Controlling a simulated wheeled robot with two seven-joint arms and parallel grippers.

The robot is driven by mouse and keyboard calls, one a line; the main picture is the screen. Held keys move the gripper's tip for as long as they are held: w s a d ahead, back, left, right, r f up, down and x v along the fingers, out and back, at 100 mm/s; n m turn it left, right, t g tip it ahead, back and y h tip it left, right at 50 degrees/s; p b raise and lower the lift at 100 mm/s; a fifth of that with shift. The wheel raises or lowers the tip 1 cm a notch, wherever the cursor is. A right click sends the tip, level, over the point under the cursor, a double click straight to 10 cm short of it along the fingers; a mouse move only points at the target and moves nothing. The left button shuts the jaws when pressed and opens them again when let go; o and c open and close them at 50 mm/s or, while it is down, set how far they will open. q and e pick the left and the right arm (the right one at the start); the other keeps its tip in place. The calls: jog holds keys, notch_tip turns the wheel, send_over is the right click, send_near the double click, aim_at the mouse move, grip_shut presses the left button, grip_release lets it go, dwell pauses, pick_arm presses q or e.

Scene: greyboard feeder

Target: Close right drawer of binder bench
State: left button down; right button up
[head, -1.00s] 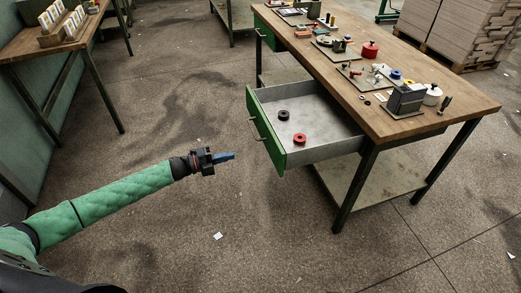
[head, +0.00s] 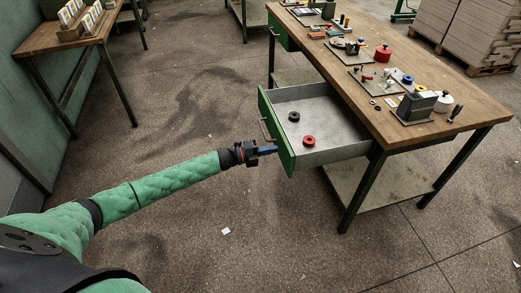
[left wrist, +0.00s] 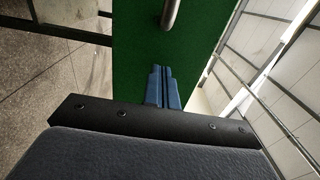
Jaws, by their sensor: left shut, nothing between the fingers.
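The right drawer (head: 318,117) of the wooden-topped binder bench (head: 400,112) is pulled open in the head view. Its green front (head: 277,132) has a metal bar handle (head: 265,130), which also shows in the left wrist view (left wrist: 171,14). A black ring (head: 294,117) and a red ring (head: 309,141) lie in the drawer. My left gripper (head: 270,150) is shut and empty, its blue fingertips at the lower near part of the green front. In the left wrist view the fingertips (left wrist: 161,80) point at the green panel below the handle; I cannot tell whether they touch. My right gripper is not in view.
Another green drawer (head: 276,34) at the bench's far end looks shut. Tools and small parts stand on the bench top. A second wooden table (head: 62,38) stands at upper left. The floor (head: 190,110) left of the drawer is mostly clear.

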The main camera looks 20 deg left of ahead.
aim_at(348, 142)
pick_arm(q)
jog(key=shift+w+d, duration=0.3)
jog(key=shift+d, duration=0.15)
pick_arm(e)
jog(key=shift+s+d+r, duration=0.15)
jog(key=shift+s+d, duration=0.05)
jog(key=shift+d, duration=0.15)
